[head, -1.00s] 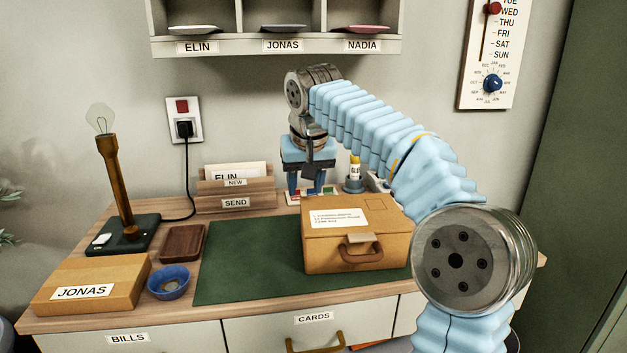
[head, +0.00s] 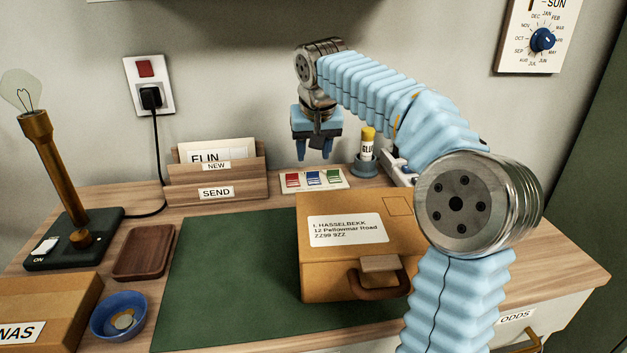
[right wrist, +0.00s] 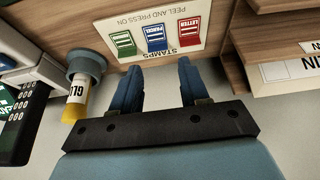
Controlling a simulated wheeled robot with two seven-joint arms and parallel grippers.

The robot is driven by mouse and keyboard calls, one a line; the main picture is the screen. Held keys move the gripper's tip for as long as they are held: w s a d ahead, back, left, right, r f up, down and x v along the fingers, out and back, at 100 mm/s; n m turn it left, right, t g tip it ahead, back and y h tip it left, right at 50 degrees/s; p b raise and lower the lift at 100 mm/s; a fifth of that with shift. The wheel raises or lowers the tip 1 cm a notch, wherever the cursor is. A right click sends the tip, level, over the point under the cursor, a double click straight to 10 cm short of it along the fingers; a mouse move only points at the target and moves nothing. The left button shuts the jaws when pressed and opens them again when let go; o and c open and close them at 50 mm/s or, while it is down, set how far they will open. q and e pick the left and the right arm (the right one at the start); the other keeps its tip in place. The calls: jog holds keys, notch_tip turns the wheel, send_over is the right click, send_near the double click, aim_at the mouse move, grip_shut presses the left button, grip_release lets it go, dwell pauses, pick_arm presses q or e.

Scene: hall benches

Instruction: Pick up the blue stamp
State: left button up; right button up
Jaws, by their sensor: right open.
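The blue stamp (head: 313,178) lies on a pale stamp card at the back of the desk, between a red stamp (head: 292,180) and a green stamp (head: 333,176). In the right wrist view the blue stamp (right wrist: 157,39) is the middle one, ahead of the gap between my fingers. My right gripper (head: 313,154) is open and empty, pointing down above the card. It also shows in the right wrist view (right wrist: 165,74), with its fingers apart and clear of the stamps. My left gripper is not in view.
A glue stick (head: 367,142) in a round holder stands right of the card. A letter rack (head: 216,178) is to its left. A cardboard parcel (head: 320,270) stands in front, on the green mat (head: 225,300). A lamp and blue bowl (head: 120,315) are at left.

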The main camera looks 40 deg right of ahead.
aim_at(313, 176)
jog(key=x, duration=0.6)
jog(key=shift+s+d, duration=0.1)
jog(key=shift+s, duration=0.05)
jog(key=shift+c, duration=0.4)
jog(key=c, duration=0.7)
